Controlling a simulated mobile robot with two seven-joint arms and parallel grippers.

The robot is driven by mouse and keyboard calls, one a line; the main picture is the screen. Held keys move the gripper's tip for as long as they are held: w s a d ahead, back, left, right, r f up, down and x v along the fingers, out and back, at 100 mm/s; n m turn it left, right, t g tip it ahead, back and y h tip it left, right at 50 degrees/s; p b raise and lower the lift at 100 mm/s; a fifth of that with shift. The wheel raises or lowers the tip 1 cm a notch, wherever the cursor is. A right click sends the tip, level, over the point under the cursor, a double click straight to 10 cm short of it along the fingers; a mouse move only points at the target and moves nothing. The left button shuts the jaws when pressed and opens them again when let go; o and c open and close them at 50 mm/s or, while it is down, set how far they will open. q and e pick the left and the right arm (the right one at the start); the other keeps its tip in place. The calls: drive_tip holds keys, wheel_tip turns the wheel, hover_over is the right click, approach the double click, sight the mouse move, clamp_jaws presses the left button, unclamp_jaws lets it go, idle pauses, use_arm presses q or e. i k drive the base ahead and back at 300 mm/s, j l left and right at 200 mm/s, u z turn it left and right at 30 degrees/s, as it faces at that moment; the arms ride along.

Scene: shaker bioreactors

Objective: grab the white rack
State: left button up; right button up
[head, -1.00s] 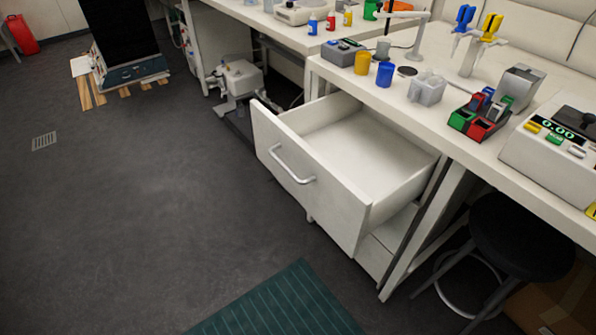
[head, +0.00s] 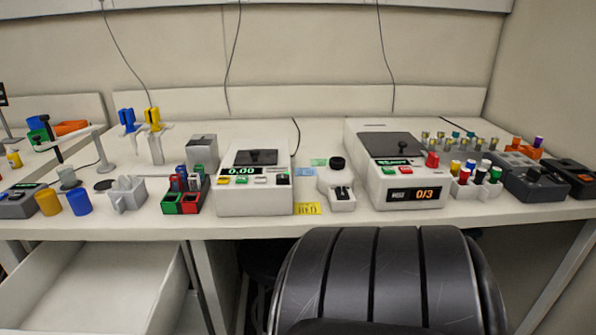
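A small white rack (head: 477,190) with several tubes capped in red, white, green and other colours stands on the bench at the right, beside the machine reading 0/3. Another small whitish block-like holder (head: 127,195) without coloured tubes stands at the left, near the blue cup; I cannot tell whether it is also a rack. Neither of my grippers shows in the head view, and nothing is seen touching either holder.
A machine reading 0/3 (head: 394,170) and a scale reading 0.00 (head: 255,182) stand mid-bench. Dark grey devices (head: 535,183) crowd the rack's right. A black ribbed chair-like object (head: 385,280) stands before the bench. An open drawer (head: 100,285) juts out at lower left.

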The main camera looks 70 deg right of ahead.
sight(471, 191)
drive_tip(key=z, duration=3.5)
